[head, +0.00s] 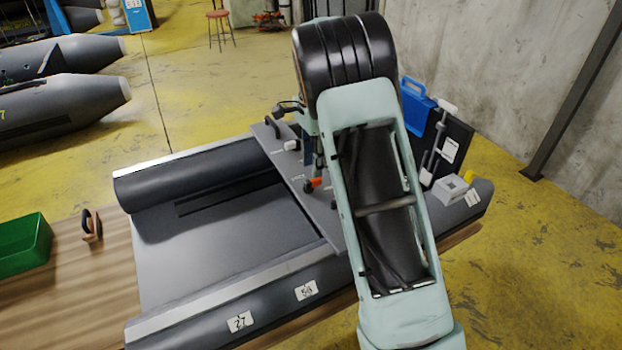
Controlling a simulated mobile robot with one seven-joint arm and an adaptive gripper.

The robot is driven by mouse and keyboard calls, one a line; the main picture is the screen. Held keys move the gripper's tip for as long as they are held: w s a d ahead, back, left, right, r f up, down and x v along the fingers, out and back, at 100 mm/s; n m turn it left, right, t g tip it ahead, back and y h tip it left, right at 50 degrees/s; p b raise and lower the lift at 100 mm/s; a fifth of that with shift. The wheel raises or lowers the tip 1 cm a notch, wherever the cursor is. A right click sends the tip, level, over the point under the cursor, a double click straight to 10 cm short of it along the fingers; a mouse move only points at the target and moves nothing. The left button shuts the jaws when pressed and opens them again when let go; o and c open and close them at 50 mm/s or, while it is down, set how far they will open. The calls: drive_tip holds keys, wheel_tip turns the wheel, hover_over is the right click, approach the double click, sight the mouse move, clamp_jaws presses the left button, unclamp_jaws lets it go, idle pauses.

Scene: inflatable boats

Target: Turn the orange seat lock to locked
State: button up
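The orange seat lock (314,183) is a small orange knob on the grey seat board (312,212) that lies across the boat. It shows just left of my arm; its exact turn is too small to read. My arm hides the right part of the board. Part of my gripper (309,160) shows as dark, narrow parts left of the arm, close above the lock. I cannot tell whether it touches the lock, and its fingers are too hidden to show open or shut.
The grey boat section (220,235) lies on a wooden bench (50,285). A green bin (22,245) and a wooden-handled tool (91,226) are at left. A black handle (271,127) and white knob (291,145) are on the board. A blue case (415,105) stands behind my arm.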

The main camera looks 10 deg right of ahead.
sight(312, 180)
drive_tip(key=shift+f, duration=2.75)
clamp_jaws()
